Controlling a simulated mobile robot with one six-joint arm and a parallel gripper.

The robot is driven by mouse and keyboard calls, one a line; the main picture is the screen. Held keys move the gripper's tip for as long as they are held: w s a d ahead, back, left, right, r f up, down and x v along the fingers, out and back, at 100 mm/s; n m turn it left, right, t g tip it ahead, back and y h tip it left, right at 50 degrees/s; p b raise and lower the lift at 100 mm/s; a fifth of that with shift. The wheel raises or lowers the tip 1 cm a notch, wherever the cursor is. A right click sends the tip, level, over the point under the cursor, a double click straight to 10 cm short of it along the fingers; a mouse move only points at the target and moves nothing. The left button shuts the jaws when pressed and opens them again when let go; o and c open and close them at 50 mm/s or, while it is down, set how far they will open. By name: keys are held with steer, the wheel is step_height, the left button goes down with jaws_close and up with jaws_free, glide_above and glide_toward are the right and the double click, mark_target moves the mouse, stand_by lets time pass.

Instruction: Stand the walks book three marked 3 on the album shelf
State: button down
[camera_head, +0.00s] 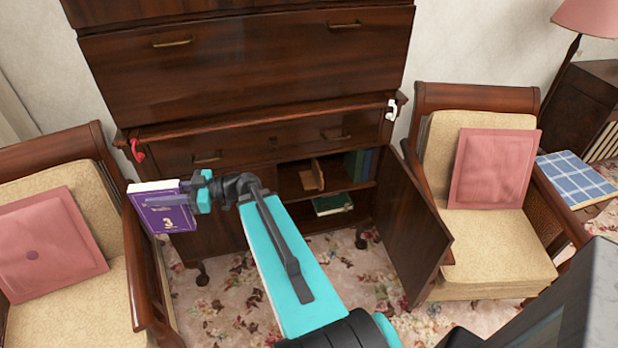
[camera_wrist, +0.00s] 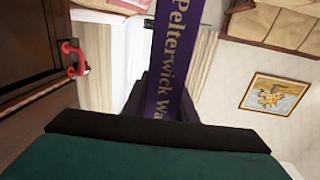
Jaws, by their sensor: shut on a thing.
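The purple walks book marked 3 (camera_head: 168,212) is held out to the left of the cabinet in the head view, its cover facing the camera. My gripper (camera_head: 190,196) is shut on it. In the wrist view the book's purple spine (camera_wrist: 172,55) shows gold lettering, partly cut off. The cabinet's lower right part stands open, with a shelf (camera_head: 345,184) inside. On that shelf are a small wooden stand or bookend (camera_head: 312,176) and dark green and blue books (camera_head: 358,164) at its right end. I cannot tell for certain which shelf is the album shelf.
The open cabinet door (camera_head: 412,235) sticks out toward the right armchair (camera_head: 490,190). A green book (camera_head: 332,204) lies flat in the lower compartment. A red hook (camera_head: 137,150) and a white hook (camera_head: 391,109) are on the cabinet's sides.

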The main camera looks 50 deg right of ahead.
steer(key=s+d+f+m+t+h+b, duration=0.2)
steer(key=s+d+f+h+b, duration=0.15)
steer(key=d+f+b, duration=0.85)
steer(key=s+d+f+m+t+h+b, duration=0.1)
steer(key=s+d+f+m+h+b, duration=0.3)
steer(key=d+f+b, duration=0.75)
steer(key=s+d+f+m+t+h+b, duration=0.15)
steer(key=s+d+f+b, duration=0.5)
steer(key=f, duration=0.85)
steer(key=s+d+r+m+h+b, duration=0.2)
steer(key=d+h, duration=0.1)
steer(key=d, duration=0.5)
steer(key=s+d+r+m+h+b, duration=0.2)
steer(key=d+r+h+b, duration=0.15)
steer(key=d, duration=0.55)
steer(key=s+d+r+m+h+b, duration=0.2)
steer(key=s+d+h, duration=0.15)
steer(key=d, duration=0.45)
steer(key=s+d+r+m+g+h, duration=0.2)
steer(key=d+r, duration=0.4)
steer(key=r, duration=0.3)
steer(key=shift+s+m+h+p, duration=0.5)
steer(key=shift+s+h, duration=0.2)
steer(key=shift+h, duration=0.7)
steer(key=shift+d, duration=0.1)
